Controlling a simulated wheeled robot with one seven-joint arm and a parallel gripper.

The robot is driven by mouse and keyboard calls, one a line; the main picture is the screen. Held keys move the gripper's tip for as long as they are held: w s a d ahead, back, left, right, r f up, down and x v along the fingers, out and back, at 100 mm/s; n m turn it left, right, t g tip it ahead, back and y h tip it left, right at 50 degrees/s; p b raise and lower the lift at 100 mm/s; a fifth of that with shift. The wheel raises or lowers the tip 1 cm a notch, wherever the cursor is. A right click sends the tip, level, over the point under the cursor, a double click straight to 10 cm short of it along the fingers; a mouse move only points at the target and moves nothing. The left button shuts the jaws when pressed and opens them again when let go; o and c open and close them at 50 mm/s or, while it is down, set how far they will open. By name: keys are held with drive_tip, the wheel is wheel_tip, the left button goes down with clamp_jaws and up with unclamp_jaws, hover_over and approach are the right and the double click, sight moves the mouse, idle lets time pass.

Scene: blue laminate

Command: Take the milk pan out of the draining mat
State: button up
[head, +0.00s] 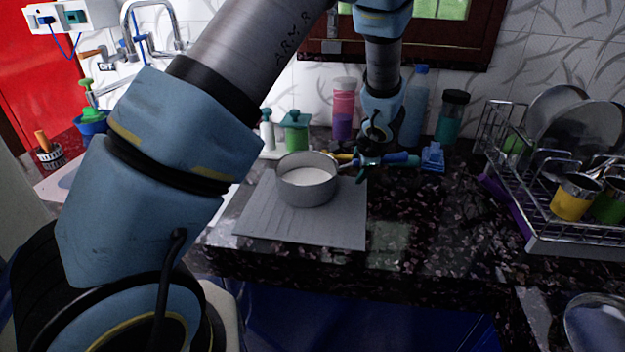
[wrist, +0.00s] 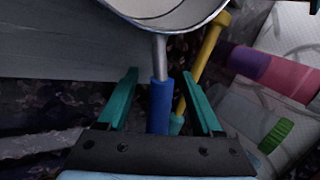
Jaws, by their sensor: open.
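The milk pan (head: 307,181) is a round grey pan with a pale inside, standing upright on the grey draining mat (head: 300,228). In the wrist view the pan (wrist: 165,12) is at the top edge, and its handle with a blue grip (wrist: 159,100) runs down toward my gripper. My gripper (head: 364,166) is at the pan's right side. In the wrist view my gripper (wrist: 165,75) is open, with the blue grip lying between its two green fingers. I cannot tell whether either finger touches the grip.
A yellow-handled tool (wrist: 208,48) lies close to the pan handle, partly behind the right finger. Bottles stand behind my gripper, including a pink and purple one (head: 343,108). A dish rack (head: 560,240) with plates and cups stands at the right. The counter in front of it is mostly clear.

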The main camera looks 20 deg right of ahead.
clamp_jaws()
idle(0.4)
idle(0.9)
